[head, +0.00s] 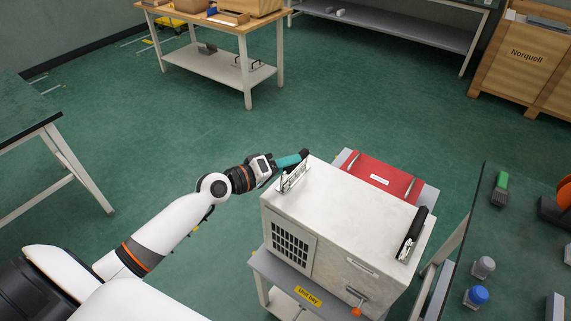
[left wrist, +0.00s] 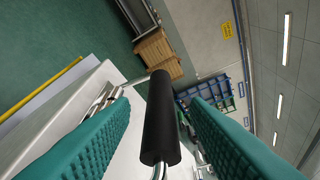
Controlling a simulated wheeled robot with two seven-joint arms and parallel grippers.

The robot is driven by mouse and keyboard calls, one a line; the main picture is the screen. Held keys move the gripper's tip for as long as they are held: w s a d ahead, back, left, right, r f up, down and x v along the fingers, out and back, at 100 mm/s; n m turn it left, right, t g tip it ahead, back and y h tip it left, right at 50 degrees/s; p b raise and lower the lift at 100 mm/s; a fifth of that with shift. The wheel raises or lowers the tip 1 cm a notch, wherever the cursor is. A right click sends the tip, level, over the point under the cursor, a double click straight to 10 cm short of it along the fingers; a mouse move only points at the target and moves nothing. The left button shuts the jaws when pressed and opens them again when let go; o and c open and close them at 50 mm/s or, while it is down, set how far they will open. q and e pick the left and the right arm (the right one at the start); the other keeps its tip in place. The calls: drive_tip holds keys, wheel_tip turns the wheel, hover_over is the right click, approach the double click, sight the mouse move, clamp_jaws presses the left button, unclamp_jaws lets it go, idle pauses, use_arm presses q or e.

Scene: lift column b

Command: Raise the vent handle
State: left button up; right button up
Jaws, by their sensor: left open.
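A white box unit (head: 335,215) has a dark vent grille (head: 291,243) low on its left front. On its top edge at the vent side is the vent handle, a metal bracket (head: 293,179) with a black grip (left wrist: 160,120). My left gripper (head: 299,157), with teal fingers, is at this handle and hides part of it in the head view. In the left wrist view the black grip lies between the two open fingers, with gaps on both sides. A second black-gripped handle (head: 411,234) is at the right end of the top. My right gripper is not in view.
The unit stands on a grey cart with a yellow label (head: 308,296). A red folder (head: 382,177) lies behind it. An orange-tipped lever (head: 357,309) is on its front. A dark bench (head: 515,235) with jars and a brush is close on the right.

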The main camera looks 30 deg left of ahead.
use_arm(q)
drive_tip(key=b+v, duration=0.3)
drive_tip(key=v, duration=0.9)
idle(0.4)
